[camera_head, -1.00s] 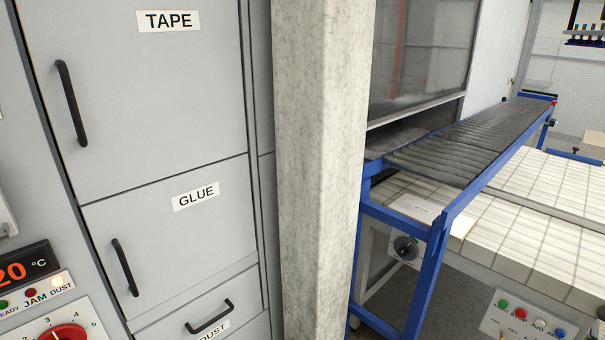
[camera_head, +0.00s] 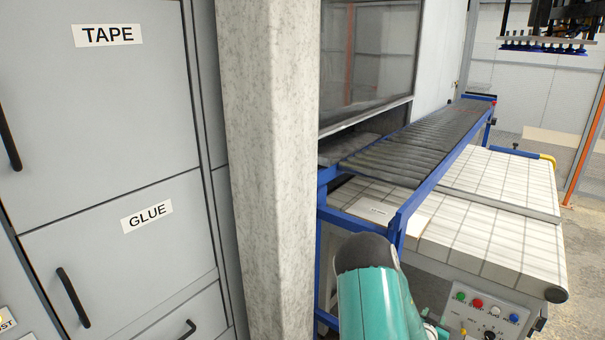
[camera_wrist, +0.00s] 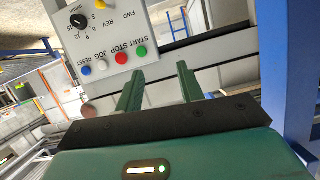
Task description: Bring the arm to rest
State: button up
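My gripper (camera_wrist: 160,88) shows in the wrist view with its two green fingers apart and nothing between them. It is open and points toward the side of the conveyor. A control panel (camera_wrist: 105,40) with START, STOP, JOG and RESET buttons is just beyond the fingers, to the upper left, and looks apart from them. In the head view my teal arm shows at the bottom centre, in front of the conveyor frame; the gripper itself is out of that view.
A grey cabinet (camera_head: 100,110) labelled TAPE and GLUE stands left. A concrete pillar (camera_head: 270,180) stands beside the blue-framed roller conveyor (camera_head: 425,140). A white slatted belt table (camera_head: 490,235) lies at right, with its panel (camera_head: 485,310) below. A suction-cup rack (camera_head: 545,45) hangs at upper right.

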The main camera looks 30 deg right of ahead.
jog(key=w+a+r+n+t+y, duration=0.1)
jog(key=w+a+r+y, duration=0.4)
jog(key=w+a+r, duration=0.55)
jog(key=s+a+r+n+y, duration=0.1)
jog(key=a+r+n+y, duration=0.1)
jog(key=a+r, duration=0.6)
jog(key=a+r+n+y, duration=0.2)
jog(key=a+r, duration=0.1)
jog(key=a, duration=0.8)
jog(key=s+a+r+n+y, duration=0.1)
jog(key=s+a+r+n, duration=0.1)
jog(key=s+a+r, duration=0.3)
jog(key=s+a+r+n+y, duration=0.2)
jog(key=a, duration=0.5)
jog(key=s+a+r+n+g, duration=0.1)
jog(key=s+a+r+n, duration=0.1)
jog(key=s+a, duration=0.2)
jog(key=s+a+r+n+g, duration=0.1)
jog(key=s+a, duration=0.3)
jog(key=s, duration=0.5)
jog(key=shift+s+a+r+n+y, duration=0.2)
jog(key=shift+s+r+n+y, duration=0.15)
jog(key=shift+r+n, duration=0.35)
